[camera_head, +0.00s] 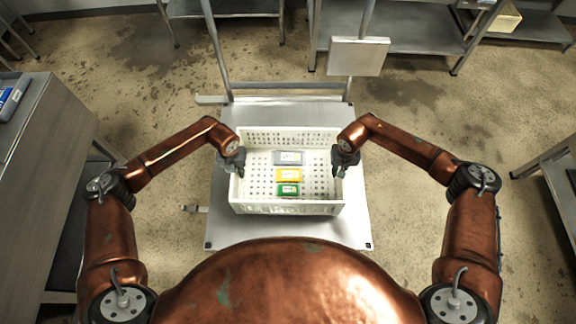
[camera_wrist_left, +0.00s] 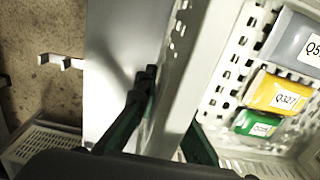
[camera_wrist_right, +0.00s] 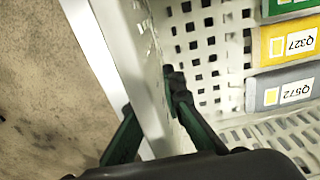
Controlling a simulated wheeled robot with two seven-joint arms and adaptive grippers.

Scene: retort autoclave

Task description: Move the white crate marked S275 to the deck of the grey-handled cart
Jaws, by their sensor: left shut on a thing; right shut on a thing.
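A white perforated crate (camera_head: 285,207) is over the pale metal deck (camera_head: 235,232) of a cart with upright grey handle bars (camera_head: 216,45). I cannot tell whether it rests on the deck or hangs just above it. No S275 mark is readable. In it lie a grey pack (camera_head: 288,157), a yellow pack (camera_head: 288,175) marked Q327 and a green pack (camera_head: 287,189). My left gripper (camera_head: 238,170) is shut on the crate's left wall (camera_wrist_left: 190,90). My right gripper (camera_head: 341,170) is shut on its right wall (camera_wrist_right: 140,75).
A grey cabinet (camera_head: 45,140) stands at the left, with a blue item (camera_head: 14,98) on top. Metal tables (camera_head: 410,38) stand at the back. Another table (camera_head: 552,165) is at the right. The floor either side is clear.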

